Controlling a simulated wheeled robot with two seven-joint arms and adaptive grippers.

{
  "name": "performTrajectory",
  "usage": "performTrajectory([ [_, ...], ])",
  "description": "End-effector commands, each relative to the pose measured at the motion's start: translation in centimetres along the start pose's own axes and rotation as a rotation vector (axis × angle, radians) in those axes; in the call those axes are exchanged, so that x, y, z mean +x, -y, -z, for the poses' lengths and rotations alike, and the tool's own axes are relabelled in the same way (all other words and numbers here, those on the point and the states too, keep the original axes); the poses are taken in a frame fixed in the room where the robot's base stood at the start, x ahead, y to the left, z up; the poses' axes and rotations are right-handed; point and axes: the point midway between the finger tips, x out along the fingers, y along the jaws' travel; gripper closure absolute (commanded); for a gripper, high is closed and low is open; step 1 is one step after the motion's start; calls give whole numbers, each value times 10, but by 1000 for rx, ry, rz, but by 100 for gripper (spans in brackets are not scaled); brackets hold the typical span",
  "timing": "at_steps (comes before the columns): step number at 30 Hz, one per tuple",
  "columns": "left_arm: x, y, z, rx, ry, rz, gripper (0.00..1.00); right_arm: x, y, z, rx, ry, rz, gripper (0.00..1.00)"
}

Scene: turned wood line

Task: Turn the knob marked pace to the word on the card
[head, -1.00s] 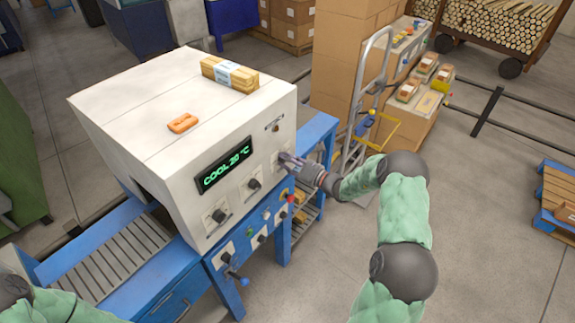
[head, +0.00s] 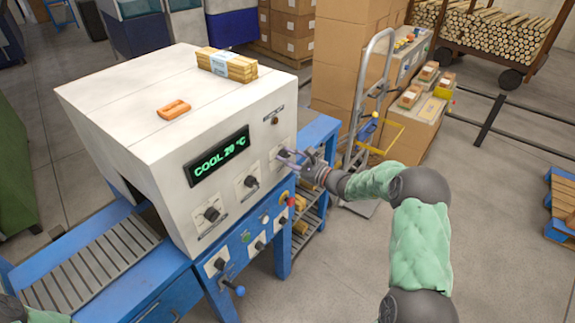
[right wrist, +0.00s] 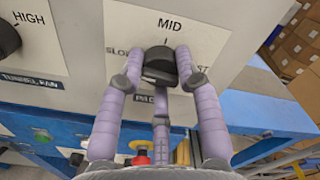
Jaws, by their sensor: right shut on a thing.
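The pace knob (right wrist: 159,64) is black and sits on a white plate on the machine's front, seen in the right wrist view. MID is printed above it, with partly covered words at left and right; the label below is partly hidden. My right gripper (head: 288,155) is shut on this knob, its purple fingers on both sides of it. In the head view the gripper covers the knob. Its exact pointer direction is hard to tell. I cannot make out a card with a word. My left gripper is out of view.
The white machine (head: 130,85) has a green display (head: 217,157) reading COOL 20 °C and other black knobs (head: 211,214) beside the pace knob. A wood bundle (head: 227,66) and an orange piece (head: 174,109) lie on top. A hand truck (head: 372,90) stands right of the machine.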

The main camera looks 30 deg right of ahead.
Motion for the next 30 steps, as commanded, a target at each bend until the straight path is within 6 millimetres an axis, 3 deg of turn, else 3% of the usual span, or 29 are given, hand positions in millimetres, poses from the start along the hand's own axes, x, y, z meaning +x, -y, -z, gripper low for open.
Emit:
performTrajectory([
  [1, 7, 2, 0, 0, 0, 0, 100, -1, -10, 6, -14, -9, -10, 98],
  [7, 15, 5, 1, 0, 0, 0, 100, -1, -9, 6, -79, -9, -11, 98],
  [24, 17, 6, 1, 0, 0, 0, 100, -1, -6, 5, -109, -10, -10, 98],
  [25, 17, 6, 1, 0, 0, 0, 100, -1, -6, 5, -109, -10, -10, 60],
  [27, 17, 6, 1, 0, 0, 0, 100, -1, -6, 4, -109, -10, -10, 42],
  [30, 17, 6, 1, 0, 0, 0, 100, -1, -4, 3, -112, -7, -7, 42],
])
